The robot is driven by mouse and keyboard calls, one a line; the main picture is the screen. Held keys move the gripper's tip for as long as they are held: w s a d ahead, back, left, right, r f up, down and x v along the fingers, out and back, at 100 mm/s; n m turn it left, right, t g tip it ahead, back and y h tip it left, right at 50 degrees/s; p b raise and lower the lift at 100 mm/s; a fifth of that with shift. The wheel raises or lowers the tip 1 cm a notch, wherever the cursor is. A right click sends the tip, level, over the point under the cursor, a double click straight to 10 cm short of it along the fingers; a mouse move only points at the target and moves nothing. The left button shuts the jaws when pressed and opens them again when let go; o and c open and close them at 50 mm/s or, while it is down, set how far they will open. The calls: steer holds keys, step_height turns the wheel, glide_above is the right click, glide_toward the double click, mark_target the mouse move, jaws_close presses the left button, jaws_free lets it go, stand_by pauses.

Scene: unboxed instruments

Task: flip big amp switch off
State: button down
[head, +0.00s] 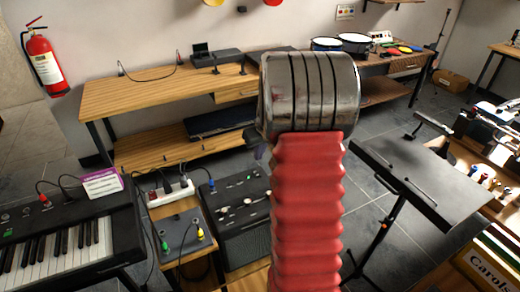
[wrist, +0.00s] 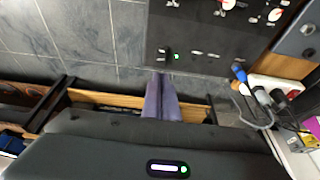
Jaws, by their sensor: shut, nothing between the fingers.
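A small switch (wrist: 168,52) sits beside a lit green light (wrist: 177,57) near the panel's edge. My gripper (wrist: 164,78) is shut and empty, its purple-grey fingers pointing at the panel just short of the switch in the picture. I cannot tell whether they touch it. In the head view my gripper (head: 259,152) is mostly hidden behind my arm.
A small table with a grey pedal box (head: 182,236) and a white power strip (head: 170,192) stands left of the amp, beside a keyboard (head: 65,245). A wooden bench (head: 150,90) lies behind. A black music stand (head: 420,180) is at right. Grey floor tiles show between.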

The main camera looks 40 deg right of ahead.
mark_target(256, 171)
steer(key=x, duration=0.8)
steer(key=shift+s+f, duration=0.2)
steer(key=shift+s, duration=0.1)
steer(key=shift+d, duration=0.1)
